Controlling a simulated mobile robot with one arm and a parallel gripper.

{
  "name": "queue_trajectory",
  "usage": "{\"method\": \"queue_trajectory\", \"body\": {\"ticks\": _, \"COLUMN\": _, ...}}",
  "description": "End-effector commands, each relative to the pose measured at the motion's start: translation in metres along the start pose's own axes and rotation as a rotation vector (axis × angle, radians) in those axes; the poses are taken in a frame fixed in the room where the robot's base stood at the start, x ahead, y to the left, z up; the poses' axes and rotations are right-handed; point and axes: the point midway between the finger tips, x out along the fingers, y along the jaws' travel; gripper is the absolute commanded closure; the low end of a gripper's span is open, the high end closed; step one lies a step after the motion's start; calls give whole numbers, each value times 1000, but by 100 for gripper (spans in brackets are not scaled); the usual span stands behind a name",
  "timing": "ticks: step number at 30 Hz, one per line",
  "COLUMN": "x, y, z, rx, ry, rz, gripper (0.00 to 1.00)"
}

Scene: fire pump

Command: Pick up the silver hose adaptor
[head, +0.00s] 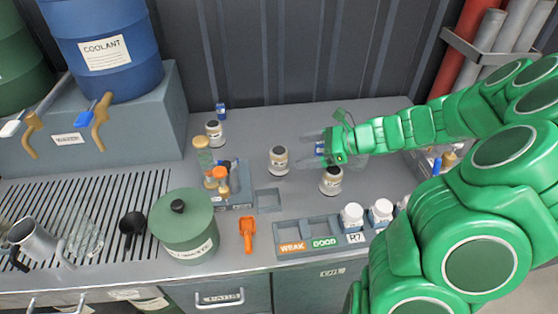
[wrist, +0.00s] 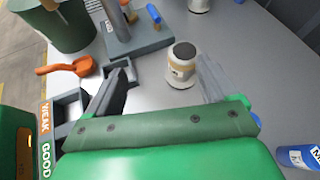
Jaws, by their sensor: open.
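I cannot make out a silver hose adaptor in either view. My gripper (head: 316,147) is open above the right half of the bench, pointing left, with nothing held. In the wrist view its two fingers (wrist: 162,70) are spread wide. A small jar with a dark lid and pale label (wrist: 182,68) shows between and just beyond the fingertips. In the head view this jar (head: 278,160) stands upright on the bench, left of my gripper and apart from it. A second similar jar (head: 331,181) stands just below my gripper in the picture.
A green lidded pot (head: 187,225), an orange scoop (head: 248,234) and a WEAK/GOOD tray (head: 292,247) line the front. A rack with orange-topped vials (head: 236,196) stands mid-bench. A metal jug (head: 38,238) is far left. White-capped bottles (head: 352,215) stand right. The back middle is clear.

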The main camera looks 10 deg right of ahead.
Motion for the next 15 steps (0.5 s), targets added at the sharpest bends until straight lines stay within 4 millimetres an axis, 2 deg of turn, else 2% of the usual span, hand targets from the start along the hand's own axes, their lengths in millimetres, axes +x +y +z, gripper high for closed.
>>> {"method": "queue_trajectory", "body": {"ticks": 1, "x": -3, "y": -7, "z": -10, "rx": 44, "ry": -12, "rz": -25, "gripper": 14}}
{"method": "queue_trajectory", "body": {"ticks": 6, "x": -11, "y": -22, "z": -27, "rx": 135, "ry": -35, "rz": -80, "gripper": 14}}
{"method": "queue_trajectory", "body": {"ticks": 11, "x": -9, "y": -26, "z": -31, "rx": 161, "ry": -43, "rz": -93, "gripper": 14}}
{"method": "queue_trajectory", "body": {"ticks": 15, "x": 6, "y": -27, "z": -30, "rx": 161, "ry": -46, "rz": -91, "gripper": 14}}
